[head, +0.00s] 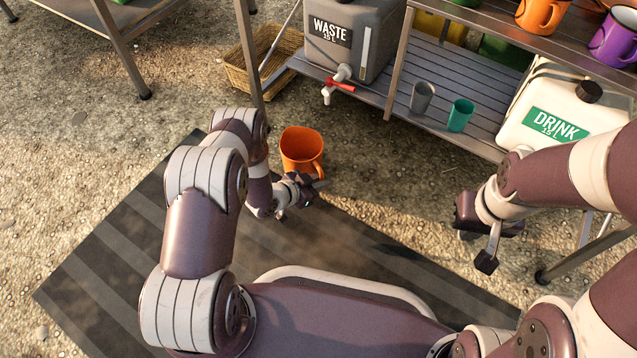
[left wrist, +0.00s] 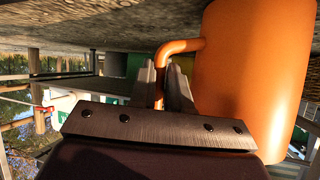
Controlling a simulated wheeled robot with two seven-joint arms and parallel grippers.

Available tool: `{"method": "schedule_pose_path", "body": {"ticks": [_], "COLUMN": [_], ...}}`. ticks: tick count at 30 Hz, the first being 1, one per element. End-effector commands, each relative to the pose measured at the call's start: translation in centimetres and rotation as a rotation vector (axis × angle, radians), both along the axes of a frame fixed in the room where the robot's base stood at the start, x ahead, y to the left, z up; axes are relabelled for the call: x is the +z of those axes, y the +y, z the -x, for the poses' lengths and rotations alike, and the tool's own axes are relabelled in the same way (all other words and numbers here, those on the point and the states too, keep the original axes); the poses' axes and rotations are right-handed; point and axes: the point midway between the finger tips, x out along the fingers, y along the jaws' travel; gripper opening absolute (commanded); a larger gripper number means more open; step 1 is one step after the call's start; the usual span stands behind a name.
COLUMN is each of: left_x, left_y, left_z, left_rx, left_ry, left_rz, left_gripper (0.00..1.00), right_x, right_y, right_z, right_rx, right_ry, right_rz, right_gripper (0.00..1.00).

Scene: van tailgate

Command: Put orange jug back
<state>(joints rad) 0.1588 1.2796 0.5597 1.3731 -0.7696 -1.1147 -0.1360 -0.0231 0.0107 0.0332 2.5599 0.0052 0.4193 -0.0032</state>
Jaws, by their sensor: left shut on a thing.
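The orange jug (head: 301,150) is in my left gripper, its open mouth facing up toward the head camera. My left gripper (head: 308,186) is shut on the jug's handle. In the left wrist view the jug's body (left wrist: 250,75) fills the right side, and its handle (left wrist: 180,46) runs between the two fingers (left wrist: 167,85). The jug appears held in front of the shelf unit; its height above the ground is hard to tell. My right gripper (head: 486,250) hangs empty in front of the shelves; its finger gap is unclear.
A metal shelf unit (head: 455,85) holds a grey WASTE container (head: 350,40) with a red tap, grey (head: 421,97) and teal (head: 460,115) cups, and a white DRINK container (head: 560,110). Another orange jug (head: 541,12) and a purple one (head: 614,42) stand on top. A wicker basket (head: 240,75) is left.

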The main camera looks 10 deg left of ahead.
Motion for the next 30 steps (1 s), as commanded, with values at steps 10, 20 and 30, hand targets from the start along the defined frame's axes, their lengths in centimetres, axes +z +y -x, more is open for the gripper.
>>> {"method": "schedule_pose_path", "body": {"ticks": [10,20,30], "left_x": [-0.3,1.6,5.5], "left_y": [0.0,1.0,5.3], "left_z": [0.0,1.2,7.0], "left_rx": [0.0,0.003,0.004], "left_ry": [0.0,0.001,0.001], "left_rz": [0.0,0.0,0.001], "left_gripper": [0.43,0.43,0.43], "right_x": [-0.2,1.8,6.4], "right_y": [0.0,0.0,0.0], "right_z": [0.0,0.0,0.0], "right_rx": [0.0,0.0,0.0], "right_ry": [0.0,0.0,0.0], "right_rz": [0.0,0.0,0.0], "right_gripper": [0.0,0.0,0.0]}}
